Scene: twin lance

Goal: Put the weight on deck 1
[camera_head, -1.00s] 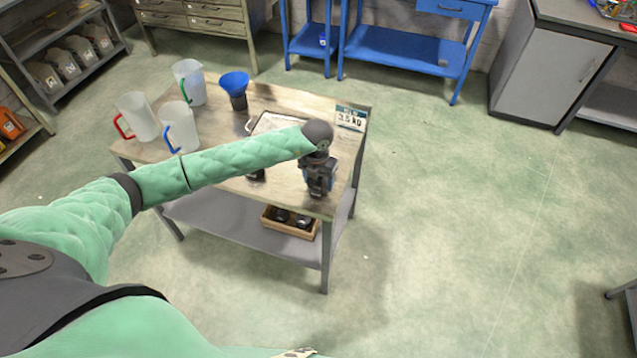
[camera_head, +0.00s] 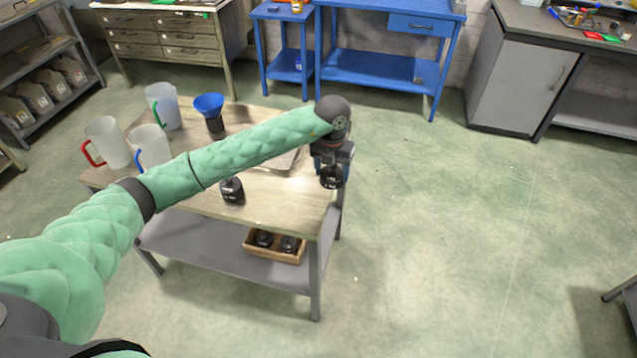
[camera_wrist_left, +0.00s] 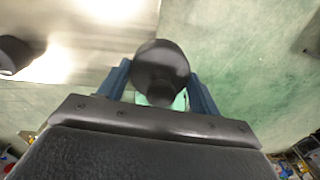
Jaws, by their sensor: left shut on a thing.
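My left gripper (camera_head: 333,160) is shut on a black round weight (camera_head: 331,178), held at the right edge of the wooden-topped table (camera_head: 205,203). In the left wrist view the weight (camera_wrist_left: 160,66) sits between the two blue fingers, partly over the table edge and green floor. A second black weight (camera_head: 232,191) stands on the table left of my gripper; a dark object (camera_wrist_left: 14,55) shows at the left of the wrist view. I cannot tell which surface is deck 1. My right gripper is not in view.
A metal tray (camera_head: 288,161) lies on the table, partly behind my arm. Clear jugs (camera_head: 107,143) and a blue funnel (camera_head: 209,104) stand at the left and back. A wooden box (camera_head: 273,256) with black weights is on the lower shelf.

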